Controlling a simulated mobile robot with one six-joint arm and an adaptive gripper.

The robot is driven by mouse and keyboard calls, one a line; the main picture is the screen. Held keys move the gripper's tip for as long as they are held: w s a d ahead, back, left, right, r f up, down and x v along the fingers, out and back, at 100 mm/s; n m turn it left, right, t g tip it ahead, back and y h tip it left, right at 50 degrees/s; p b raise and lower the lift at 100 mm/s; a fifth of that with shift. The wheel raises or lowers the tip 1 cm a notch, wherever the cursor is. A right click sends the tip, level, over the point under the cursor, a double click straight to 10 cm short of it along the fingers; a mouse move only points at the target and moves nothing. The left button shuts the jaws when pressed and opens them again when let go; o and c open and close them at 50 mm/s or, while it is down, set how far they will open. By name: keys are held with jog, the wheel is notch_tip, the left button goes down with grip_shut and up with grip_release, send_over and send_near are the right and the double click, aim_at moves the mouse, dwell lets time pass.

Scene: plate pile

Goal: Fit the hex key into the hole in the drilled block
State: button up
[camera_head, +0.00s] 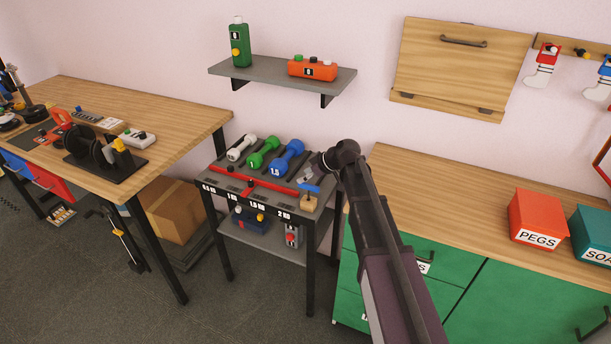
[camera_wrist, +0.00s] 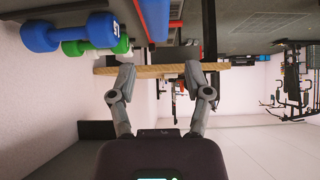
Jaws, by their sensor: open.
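My gripper (camera_head: 306,179) is above the right end of the dumbbell rack in the head view. In the wrist view my gripper (camera_wrist: 162,68) has its two fingers spread apart with nothing held between them. A small wooden block (camera_head: 310,203) sits at the rack's front right corner, just below my gripper; it may be the drilled block, but its hole is too small to make out. I cannot pick out the hex key in either view. A small blue piece (camera_head: 311,188) lies between my gripper and the block; I cannot tell what it is.
The rack (camera_head: 222,187) holds white (camera_head: 241,148), green (camera_head: 263,152) and blue (camera_head: 287,158) dumbbells left of my gripper. A wooden-topped green cabinet (camera_head: 450,195) stands to the right, a workbench (camera_head: 175,110) to the left. A wall shelf (camera_head: 275,77) hangs above the rack.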

jog(key=shift+r+p, duration=2.3)
jog(key=shift+r, duration=0.3)
jog(key=s+d+f+m+g+h+p, duration=0.1)
jog(key=s+d+m+h, duration=0.3)
jog(key=s+d+m, duration=0.3)
jog(key=s+d+f+m+g+h+p, duration=0.1)
jog(key=s+d+m+h, duration=0.3)
jog(key=s+d, duration=1.1)
jog(key=s+f+m+g, duration=0.1)
jog(key=s+m, duration=0.1)
jog(key=s, duration=0.2)
jog(key=shift+s+f+m+h, duration=0.2)
jog(key=shift+m+h, duration=0.1)
jog(key=shift+m, duration=0.1)
